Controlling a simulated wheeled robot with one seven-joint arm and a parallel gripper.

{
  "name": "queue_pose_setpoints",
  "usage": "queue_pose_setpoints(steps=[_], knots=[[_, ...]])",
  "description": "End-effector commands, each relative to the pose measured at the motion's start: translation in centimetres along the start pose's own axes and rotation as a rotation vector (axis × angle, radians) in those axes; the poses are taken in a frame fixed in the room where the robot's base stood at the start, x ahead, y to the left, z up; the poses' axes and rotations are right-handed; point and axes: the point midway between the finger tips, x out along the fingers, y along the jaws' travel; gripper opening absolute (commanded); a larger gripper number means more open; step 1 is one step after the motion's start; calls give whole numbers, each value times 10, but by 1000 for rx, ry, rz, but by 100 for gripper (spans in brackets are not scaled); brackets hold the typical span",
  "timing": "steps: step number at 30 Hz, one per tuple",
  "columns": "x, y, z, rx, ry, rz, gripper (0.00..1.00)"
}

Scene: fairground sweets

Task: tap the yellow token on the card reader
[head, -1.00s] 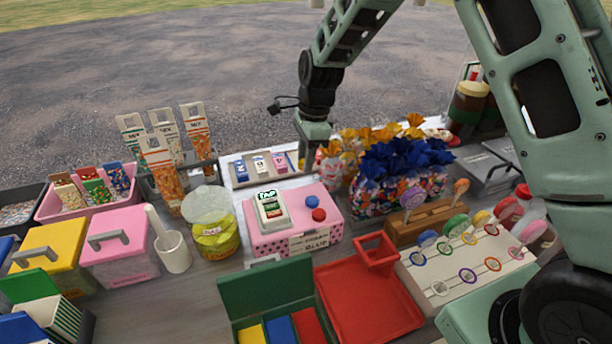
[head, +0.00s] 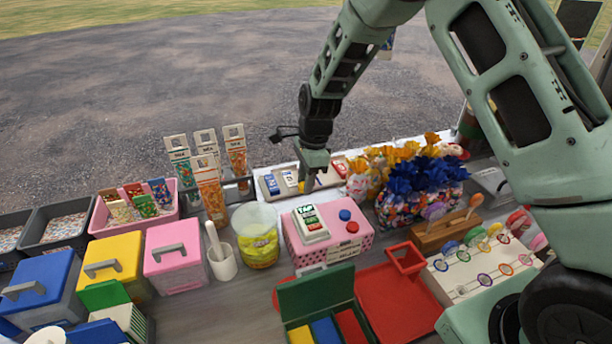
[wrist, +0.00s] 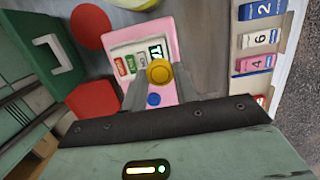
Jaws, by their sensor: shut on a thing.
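The yellow token (wrist: 159,72) is a round disc held between the fingertips of my gripper (wrist: 160,88) in the wrist view. In the head view my gripper (head: 312,172) points down near the numbered card tray, and a bit of yellow shows at its tip. The card reader (head: 311,224) is a pale device marked TAP, with green and red keys, on top of a pink box (head: 345,250). In the wrist view the token overlaps the edge of the card reader (wrist: 130,62). The token appears held above the reader, apart from it; the exact gap is unclear.
Red and blue buttons (head: 347,221) sit beside the reader on the box. A numbered card tray (head: 268,190) lies behind it. A yellow-filled tub (head: 259,240) stands left, wrapped sweet bags (head: 420,190) right. A red tray (head: 395,305) and green box (head: 310,295) are in front.

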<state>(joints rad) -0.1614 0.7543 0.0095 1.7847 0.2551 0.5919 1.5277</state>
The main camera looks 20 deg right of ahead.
Motion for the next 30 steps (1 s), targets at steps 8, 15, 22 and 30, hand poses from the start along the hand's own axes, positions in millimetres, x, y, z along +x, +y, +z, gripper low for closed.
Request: queue_pose_setpoints(steps=[8, 15, 22, 30], knots=[[21, 0, -3, 0, -1, 1, 8], [39, 0, -5, 1, -1, 1, 8], [47, 0, -7, 1, -1, 0, 8], [47, 0, -7, 0, -1, 0, 8]])
